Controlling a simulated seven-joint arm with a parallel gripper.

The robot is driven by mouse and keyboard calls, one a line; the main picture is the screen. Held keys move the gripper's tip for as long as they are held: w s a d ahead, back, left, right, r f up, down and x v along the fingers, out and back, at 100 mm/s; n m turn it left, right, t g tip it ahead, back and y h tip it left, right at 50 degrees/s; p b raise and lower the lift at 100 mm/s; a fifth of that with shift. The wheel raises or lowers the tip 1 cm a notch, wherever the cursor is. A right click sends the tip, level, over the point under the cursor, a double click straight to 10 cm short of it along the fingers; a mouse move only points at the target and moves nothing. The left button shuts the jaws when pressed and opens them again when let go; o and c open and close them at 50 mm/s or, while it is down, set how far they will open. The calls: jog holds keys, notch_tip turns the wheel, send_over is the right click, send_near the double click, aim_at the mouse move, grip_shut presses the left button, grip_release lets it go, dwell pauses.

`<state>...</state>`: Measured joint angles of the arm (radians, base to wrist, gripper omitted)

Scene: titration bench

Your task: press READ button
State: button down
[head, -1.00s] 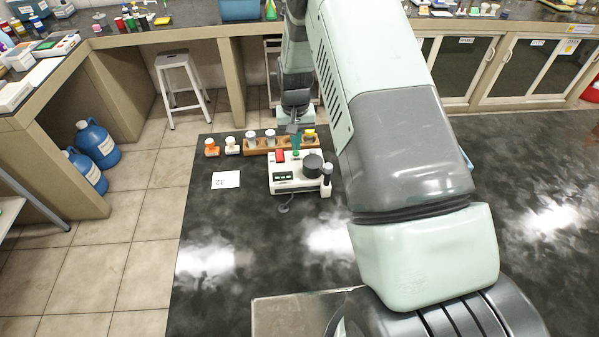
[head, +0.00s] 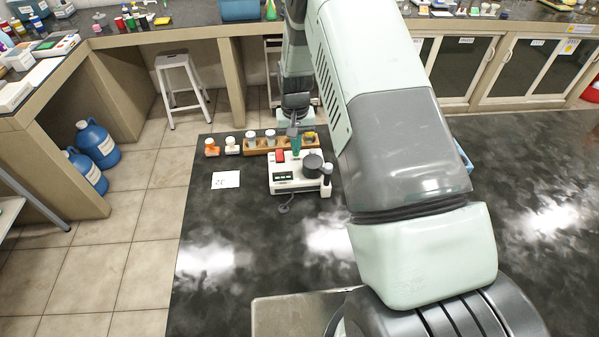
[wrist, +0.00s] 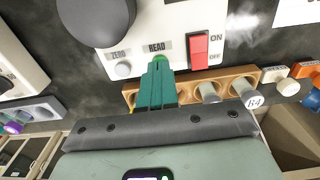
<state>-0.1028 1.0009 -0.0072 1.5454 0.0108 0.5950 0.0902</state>
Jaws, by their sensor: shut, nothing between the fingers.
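The white meter (head: 280,186) stands on the dark bench with a small green-lit display (head: 284,177) on its front. The fingertips overlap the near edge of the READ button. I cannot tell whether they touch it. In the head view my gripper (head: 296,154) hides the button.
A wooden rack (wrist: 240,80) with capped vials lies just beyond the meter, under my fingers. A dark round part (head: 312,165) and a dark-capped cylinder (head: 327,174) stand at the meter's right. A white card (head: 226,180) lies left. The bench front is clear.

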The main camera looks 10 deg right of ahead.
jog(key=shift+f, duration=0.45)
notch_tip(320, 180, up, 8)
jog(key=shift+f, duration=0.25)
dwell(0.8)
jog(key=s+d+r+t, duration=0.1)
jog(key=s+r, duration=0.5)
jog(key=r, duration=0.7)
jog(key=s+d+r+t, duration=0.2)
jog(key=s+r, duration=0.4)
jog(key=r, duration=0.6)
jog(key=s+d+r+t, duration=0.1)
jog(key=s+r, duration=0.2)
jog(key=s, duration=0.8)
jog(key=s+d+r+t, duration=0.1)
jog(key=s+r, duration=0.2)
jog(key=s, duration=0.7)
jog(key=shift+s+r+t, duration=0.15)
jog(key=shift+s+t, duration=0.15)
jog(key=shift+s, duration=0.05)
